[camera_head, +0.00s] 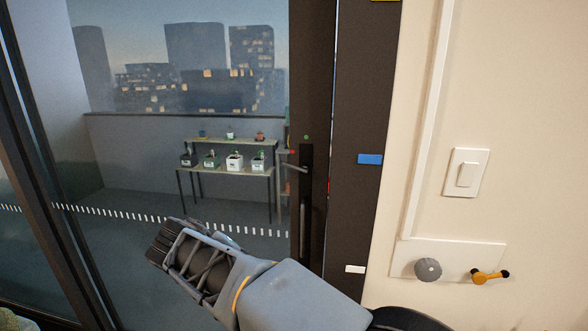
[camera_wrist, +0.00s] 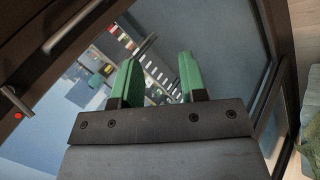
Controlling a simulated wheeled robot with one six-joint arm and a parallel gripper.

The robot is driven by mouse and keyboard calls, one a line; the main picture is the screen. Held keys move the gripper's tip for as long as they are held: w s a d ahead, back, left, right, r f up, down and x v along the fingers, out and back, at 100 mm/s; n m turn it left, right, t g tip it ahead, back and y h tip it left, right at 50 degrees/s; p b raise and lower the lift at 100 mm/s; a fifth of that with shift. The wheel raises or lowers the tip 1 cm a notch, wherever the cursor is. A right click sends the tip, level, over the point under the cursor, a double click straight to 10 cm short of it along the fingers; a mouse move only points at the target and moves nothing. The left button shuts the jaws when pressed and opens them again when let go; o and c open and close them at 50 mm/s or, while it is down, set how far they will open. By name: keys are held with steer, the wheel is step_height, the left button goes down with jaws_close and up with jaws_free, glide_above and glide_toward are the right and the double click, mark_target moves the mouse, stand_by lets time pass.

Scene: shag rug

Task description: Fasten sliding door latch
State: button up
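The sliding door's dark frame (camera_head: 317,120) stands right of the glass in the head view. A small latch lever (camera_head: 294,167) on it points left, just below a red dot; a green dot sits higher, above the lever's pivot. A long vertical pull handle (camera_head: 303,220) is below. In the wrist view the latch lever (camera_wrist: 14,100) is at the left edge beside a red dot, and the pull handle (camera_wrist: 72,28) is at upper left. My gripper (camera_head: 160,243) is in front of the glass, lower left of the latch and apart from it. Its green fingers (camera_wrist: 160,80) are open and empty.
A light switch (camera_head: 466,173) and a plate with a grey knob (camera_head: 428,269) and a yellow hook (camera_head: 489,276) are on the right wall. A plant shelf (camera_head: 230,171) stands behind the glass. The space between my gripper and the latch looks clear.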

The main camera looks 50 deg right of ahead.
steer(key=w+d+r+m+g+h, duration=0.1)
steer(key=w+d+r+h, duration=0.3)
steer(key=d+r+h, duration=0.15)
steer(key=m+g+h+b, duration=0.1)
steer(key=m+g+h, duration=0.15)
steer(key=h, duration=0.25)
glide_toward(286, 164)
steer(key=shift+m+t, duration=0.25)
steer(key=shift+m, duration=0.2)
steer(key=d+p, duration=0.2)
steer(key=d, duration=0.7)
steer(key=shift+s, duration=0.15)
steer(key=shift+d, duration=0.65)
steer(key=shift+c, duration=0.5)
jaws_close()
